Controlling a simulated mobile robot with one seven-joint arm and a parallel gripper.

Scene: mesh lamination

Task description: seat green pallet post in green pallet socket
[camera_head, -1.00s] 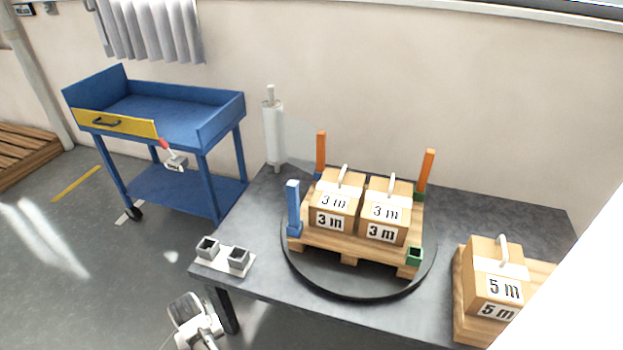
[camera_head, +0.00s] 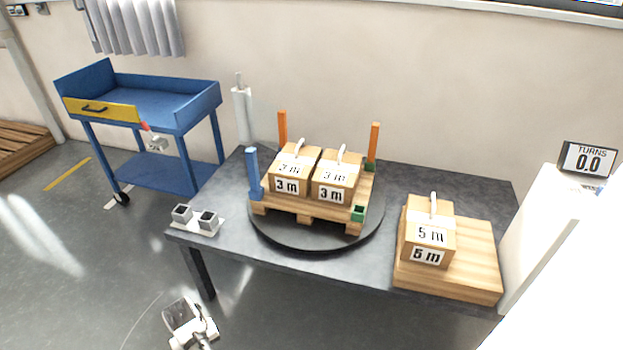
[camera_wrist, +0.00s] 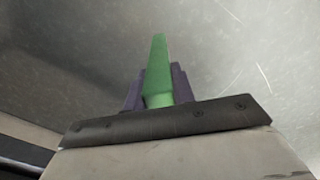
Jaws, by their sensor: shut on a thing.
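The green pallet post (camera_wrist: 157,65) shows in the wrist view, shut between the dark fingers of my gripper (camera_wrist: 158,88) and standing out beyond them. Its lower end is hidden by the gripper. The green pallet socket (camera_head: 358,213) sits at the front right corner of the wooden pallet (camera_head: 292,211); its top is open and no post stands in it. My gripper and the held post cannot be made out in the head view, so their distance from the socket does not show.
The pallet rests on a black turntable (camera_head: 320,246). A blue post (camera_head: 252,172) and two orange posts (camera_head: 375,142) stand at its other corners. Boxes marked 3 m (camera_head: 333,181) stand between them. A 5 m box (camera_head: 430,236) on wooden boards is right; grey square cups (camera_head: 207,220) are left.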

